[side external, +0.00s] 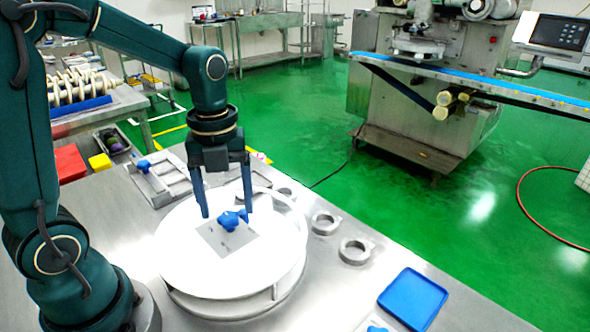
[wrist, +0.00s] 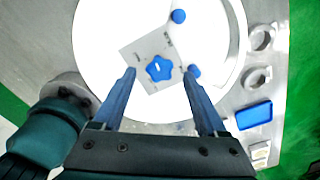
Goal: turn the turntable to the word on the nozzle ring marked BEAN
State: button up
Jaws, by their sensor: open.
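The turntable is a round white disc (side external: 185,262) on the steel bench; it also fills the middle of the wrist view (wrist: 95,40). A grey square plate (side external: 217,249) lies at its centre with a blue star-shaped knob (wrist: 159,67) on it. My gripper (side external: 228,213) is open and points down over the disc. In the wrist view its fingertips (wrist: 160,72) lie either side of the knob, with a gap on each side. Dark marks on the plate are too small to read. Nozzle rings (side external: 325,222) (side external: 357,250) stand right of the disc; no word on them is legible.
A blue tray (side external: 413,298) lies at the bench's right.

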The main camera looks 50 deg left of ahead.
jog(key=shift+f, duration=0.85)
grip_shut()
jog(key=shift+r, duration=0.1)
dwell(0.7)
